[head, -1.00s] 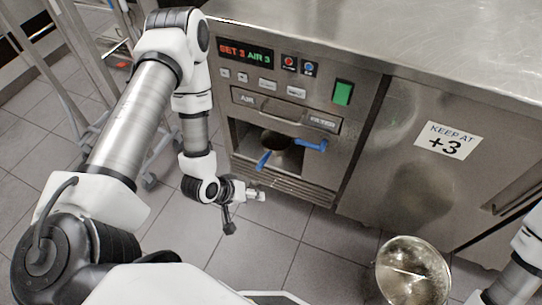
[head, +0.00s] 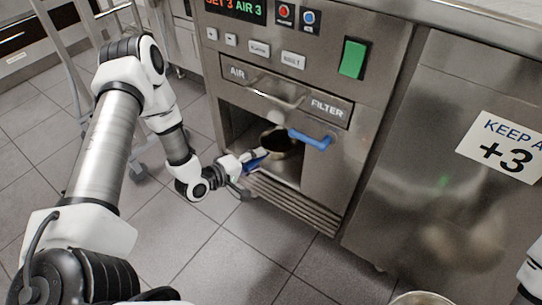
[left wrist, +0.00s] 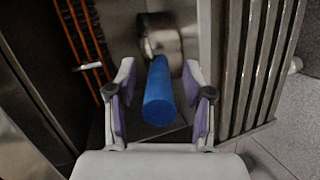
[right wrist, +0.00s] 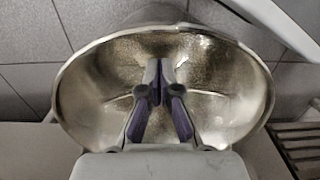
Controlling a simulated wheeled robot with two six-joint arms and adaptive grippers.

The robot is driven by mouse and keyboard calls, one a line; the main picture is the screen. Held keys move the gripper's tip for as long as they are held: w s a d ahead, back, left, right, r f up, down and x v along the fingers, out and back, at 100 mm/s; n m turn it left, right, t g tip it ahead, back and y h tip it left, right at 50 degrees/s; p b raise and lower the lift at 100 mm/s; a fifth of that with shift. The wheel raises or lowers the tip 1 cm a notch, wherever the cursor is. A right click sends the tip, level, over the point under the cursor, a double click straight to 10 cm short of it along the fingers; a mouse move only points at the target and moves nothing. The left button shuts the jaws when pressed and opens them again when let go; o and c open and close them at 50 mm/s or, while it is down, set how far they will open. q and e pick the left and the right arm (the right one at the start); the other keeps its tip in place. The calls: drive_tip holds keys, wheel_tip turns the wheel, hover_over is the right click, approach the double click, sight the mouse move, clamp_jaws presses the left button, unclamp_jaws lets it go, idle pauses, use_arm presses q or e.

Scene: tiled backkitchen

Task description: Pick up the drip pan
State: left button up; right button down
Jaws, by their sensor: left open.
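The drip pan (head: 284,147) is a round dark metal pan in the open bay of the steel machine. A blue handle sticks out from it; in the left wrist view this blue handle (left wrist: 158,95) points towards me, with the metal pan (left wrist: 162,38) behind it. My left gripper (head: 256,157) is at the bay's front left. In the left wrist view its fingers (left wrist: 158,90) stand open on either side of the handle, with gaps visible. My right gripper (right wrist: 160,70) has its fingers together at a shiny metal bowl (right wrist: 90,95) and appears to hold it; the contact is unclear.
The air filter drawer (head: 285,95) is above the bay and a slatted grille (head: 295,205) below. A steel cabinet (head: 420,170) stands to the right, a wheeled rack (head: 75,75) at the left. Tiled floor lies in front.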

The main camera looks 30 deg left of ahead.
use_arm(q)
drive_tip(key=shift+w+d, duration=0.1)
drive_tip(key=shift+w, duration=0.1)
clamp_jaws()
drive_tip(key=shift+r, duration=0.15)
drive_tip(key=shift+r+p, duration=1.3)
drive_tip(key=shift+r, duration=0.4)
drive_tip(key=s+d+r+p, duration=0.1)
drive_tip(key=s+d+p, duration=0.1)
drive_tip(key=s, duration=1.3)
drive_tip(key=shift+s+d+r+p, duration=0.15)
drive_tip(key=shift+s+d+p, duration=0.2)
drive_tip(key=shift+p, duration=0.5)
